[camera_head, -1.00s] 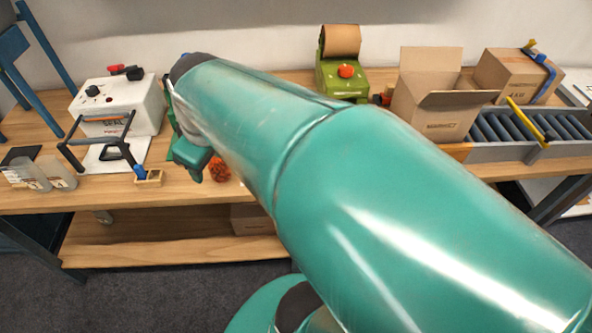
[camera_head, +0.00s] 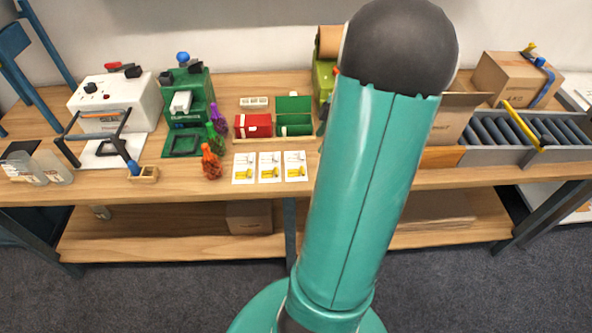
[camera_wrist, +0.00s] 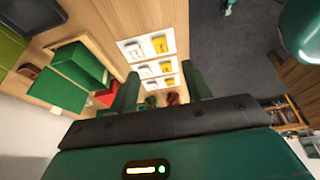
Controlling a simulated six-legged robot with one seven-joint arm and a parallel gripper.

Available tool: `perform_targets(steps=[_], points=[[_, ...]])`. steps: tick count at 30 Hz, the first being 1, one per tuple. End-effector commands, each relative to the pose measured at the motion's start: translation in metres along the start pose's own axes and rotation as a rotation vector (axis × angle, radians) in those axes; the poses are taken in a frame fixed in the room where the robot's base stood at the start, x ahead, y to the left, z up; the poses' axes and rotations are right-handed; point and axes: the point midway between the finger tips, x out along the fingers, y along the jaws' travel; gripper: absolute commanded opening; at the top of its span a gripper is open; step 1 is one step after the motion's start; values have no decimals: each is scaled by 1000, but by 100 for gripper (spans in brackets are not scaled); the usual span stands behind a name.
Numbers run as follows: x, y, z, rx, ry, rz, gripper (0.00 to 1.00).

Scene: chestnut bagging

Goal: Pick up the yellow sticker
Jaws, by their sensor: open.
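Three white cards lie in a row on the bench, each with a yellow sticker: left (camera_head: 245,174), middle (camera_head: 270,174) and right (camera_head: 297,172). I cannot tell which one is meant. My gripper (camera_wrist: 159,74) is open and empty, its two green fingers apart over the bench in the wrist view. The near card shows between the fingers, but the gripper is above the cards. In the head view my arm hides the gripper.
Red (camera_head: 253,125) and green (camera_head: 294,116) boxes stand behind the cards. Orange (camera_head: 211,163), green and purple small bags stand to their left, beside a green press (camera_head: 188,105). A cardboard box (camera_head: 455,120) and roller conveyor (camera_head: 505,128) are at right.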

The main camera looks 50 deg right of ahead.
Motion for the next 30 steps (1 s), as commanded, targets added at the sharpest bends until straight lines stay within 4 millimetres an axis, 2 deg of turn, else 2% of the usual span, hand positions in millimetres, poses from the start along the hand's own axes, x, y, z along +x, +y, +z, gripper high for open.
perform_targets(steps=[9, 17, 24, 30], points=[[60, -2, 1, 0, 1, -5, 49], [81, -2, 2, 0, 0, -4, 49], [117, 0, 3, 2, 0, -4, 49], [125, 0, 3, 1, -1, -1, 49]])
